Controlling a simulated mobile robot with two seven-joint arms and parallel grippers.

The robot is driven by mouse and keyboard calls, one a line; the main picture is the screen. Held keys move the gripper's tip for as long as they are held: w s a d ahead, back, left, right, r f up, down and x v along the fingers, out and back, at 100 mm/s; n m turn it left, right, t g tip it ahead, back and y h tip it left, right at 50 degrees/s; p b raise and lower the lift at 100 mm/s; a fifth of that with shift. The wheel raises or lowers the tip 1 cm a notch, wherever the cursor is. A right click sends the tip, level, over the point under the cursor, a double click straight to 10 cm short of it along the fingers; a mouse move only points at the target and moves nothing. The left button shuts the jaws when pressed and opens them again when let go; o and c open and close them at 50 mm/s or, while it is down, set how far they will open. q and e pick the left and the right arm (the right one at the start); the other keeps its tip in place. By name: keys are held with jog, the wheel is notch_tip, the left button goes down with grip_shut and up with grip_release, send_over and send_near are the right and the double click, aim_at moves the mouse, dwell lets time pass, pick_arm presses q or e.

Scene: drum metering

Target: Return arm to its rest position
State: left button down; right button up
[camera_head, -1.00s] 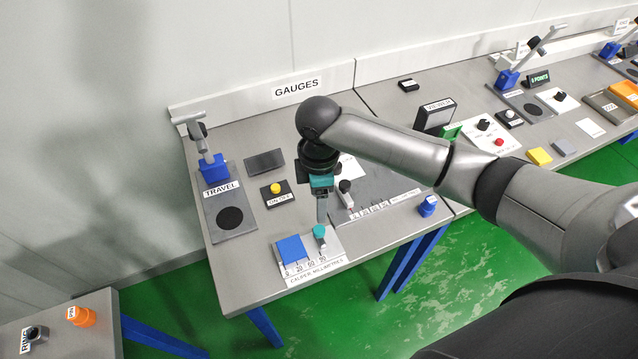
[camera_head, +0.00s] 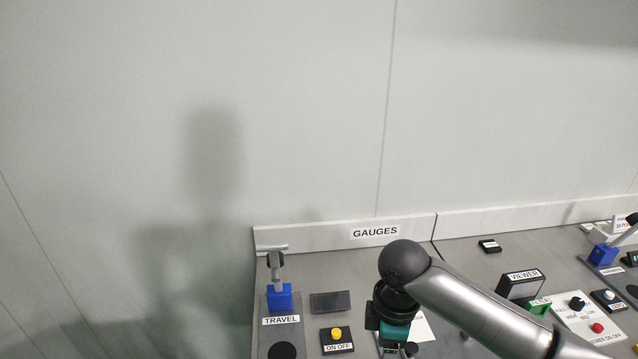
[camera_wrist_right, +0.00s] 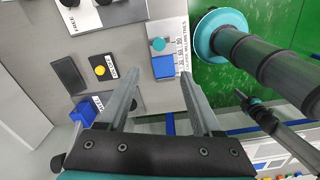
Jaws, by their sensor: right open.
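My right arm comes in from the right in the head view, with its dark round joint above the gauges bench (camera_head: 460,262). Its teal and black gripper hand points down over the bench, right of the yellow ON OFF button (camera_head: 336,333); the fingers are cut off by the lower edge. In the right wrist view my right gripper (camera_wrist_right: 160,80) is open, its two fingers apart with nothing between them. Beyond the fingertips lies the caliper plate (camera_wrist_right: 181,32) with a blue block (camera_wrist_right: 163,67) and a teal knob (camera_wrist_right: 158,44). My left gripper cannot be made out.
A blue-bodied TRAVEL stand (camera_head: 279,297) is left on the bench, beside a dark flat plate (camera_head: 330,302). A VIEWER box (camera_head: 520,285) and a control panel (camera_head: 590,318) stand right. A pale wall rises behind. Parts of my body fill the wrist view's right side.

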jog(key=s+a+f+m+t+y, duration=0.2)
jog(key=s+a+f+m+y, duration=0.15)
jog(key=s+a, duration=0.4)
jog(key=s+d+m+t+h, duration=0.2)
jog(key=s+d+m+h, duration=0.1)
jog(key=s+d+m, duration=0.65)
notch_tip(320, 180, down, 31)
jog(key=s+g+b, duration=0.2)
jog(key=s+b, duration=0.1)
jog(key=b, duration=0.6)
jog(key=s+d+f+b, duration=0.1)
jog(key=s+f+b, duration=0.3)
jog(key=s+f, duration=0.3)
jog(key=s+d+f+g+b, duration=0.1)
jog(key=s+f+b, duration=0.4)
jog(key=f, duration=1)
jog(key=s, duration=0.3)
jog(key=shift+f, duration=0.4)
